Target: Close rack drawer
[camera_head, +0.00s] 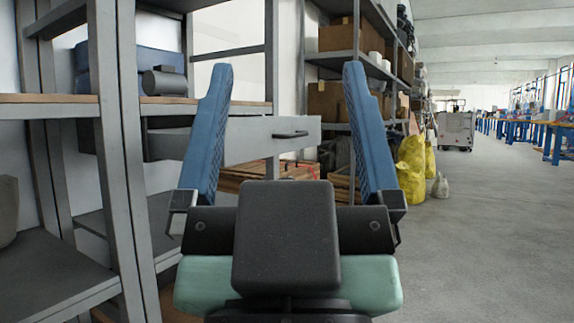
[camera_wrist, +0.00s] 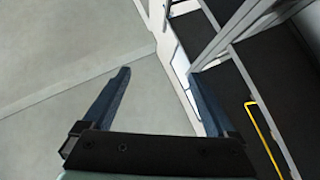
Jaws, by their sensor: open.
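The rack drawer (camera_head: 245,139) has a light grey front with a dark bar handle (camera_head: 290,134). It sits below a wooden shelf of the grey metal rack (camera_head: 115,150) and stands out to the right of the rack's upright, so it appears pulled open. My gripper (camera_head: 288,68) has two blue fingers spread wide apart with nothing between them. In the head view the fingers overlap part of the drawer, and the handle shows between them; contact cannot be told. In the wrist view, my gripper (camera_wrist: 161,74) points down over floor, beside rack parts.
Blue cases (camera_head: 135,68) and a dark cylinder (camera_head: 165,82) rest on the shelf above. Behind stand more shelves with cardboard boxes (camera_head: 338,37). Yellow bags (camera_head: 411,168) lie on the floor to the right. The concrete floor (camera_head: 490,230) at right is clear. The wrist view shows a yellow bar (camera_wrist: 263,138).

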